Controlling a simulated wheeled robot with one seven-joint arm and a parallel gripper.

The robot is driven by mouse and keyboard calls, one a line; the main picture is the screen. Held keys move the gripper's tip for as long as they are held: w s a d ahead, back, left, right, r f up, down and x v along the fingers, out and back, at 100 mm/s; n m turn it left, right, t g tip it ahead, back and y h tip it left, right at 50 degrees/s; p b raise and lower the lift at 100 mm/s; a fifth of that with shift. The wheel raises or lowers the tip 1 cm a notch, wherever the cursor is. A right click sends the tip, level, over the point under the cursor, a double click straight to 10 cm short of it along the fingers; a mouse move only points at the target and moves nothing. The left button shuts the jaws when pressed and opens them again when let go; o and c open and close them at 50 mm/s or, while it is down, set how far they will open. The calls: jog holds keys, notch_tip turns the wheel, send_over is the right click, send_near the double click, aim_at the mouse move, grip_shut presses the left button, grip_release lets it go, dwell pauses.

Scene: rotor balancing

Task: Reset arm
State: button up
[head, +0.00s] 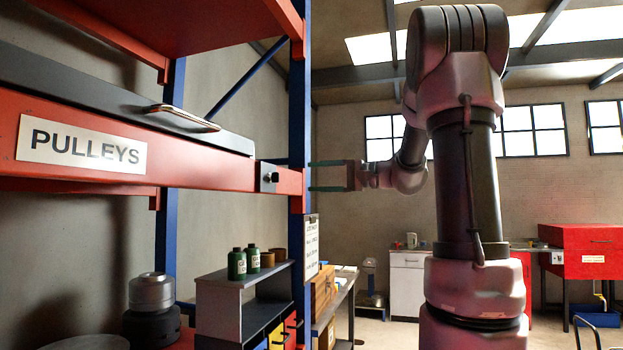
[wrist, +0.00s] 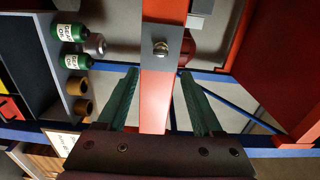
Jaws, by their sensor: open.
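My gripper (head: 312,176) is open and empty, level with the end of the red shelf beam (head: 225,168) in the head view. Its two green fingers are spread apart and point left at the beam end. In the wrist view my gripper (wrist: 158,72) has one finger on each side of the red beam (wrist: 157,100); I cannot tell whether they touch it. A grey plate with a round knob (head: 269,178) is fixed near the beam end. The plate also shows in the wrist view (wrist: 165,34), beyond the fingertips. My arm bends down from the top right.
A blue rack upright (head: 298,110) stands beside the fingertips. Green bottles (head: 237,264) stand on a grey shelf unit (head: 216,297) below. Open air surrounds my arm at right.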

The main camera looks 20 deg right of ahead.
dwell(0.3)
jog(key=s+a+f+n+g+h, duration=0.1)
jog(key=s+a+f+g+h, duration=0.1)
jog(key=s+a+f, duration=0.4)
jog(key=s+a+f+g+h, duration=0.2)
jog(key=s+f+g+h, duration=0.1)
jog(key=s, duration=0.4)
jog(key=s+d+f+n+h, duration=0.1)
jog(key=s+d+f+h, duration=0.1)
jog(key=s+f+h, duration=0.1)
jog(key=s+d+f+n+t+h, duration=0.1)
jog(key=s+d+f+h, duration=0.1)
jog(key=s+f+h, duration=0.2)
jog(key=s+f, duration=0.1)
jog(key=s, duration=0.2)
jog(key=shift+s+d+f, duration=0.25)
jog(key=shift+s+f, duration=0.05)
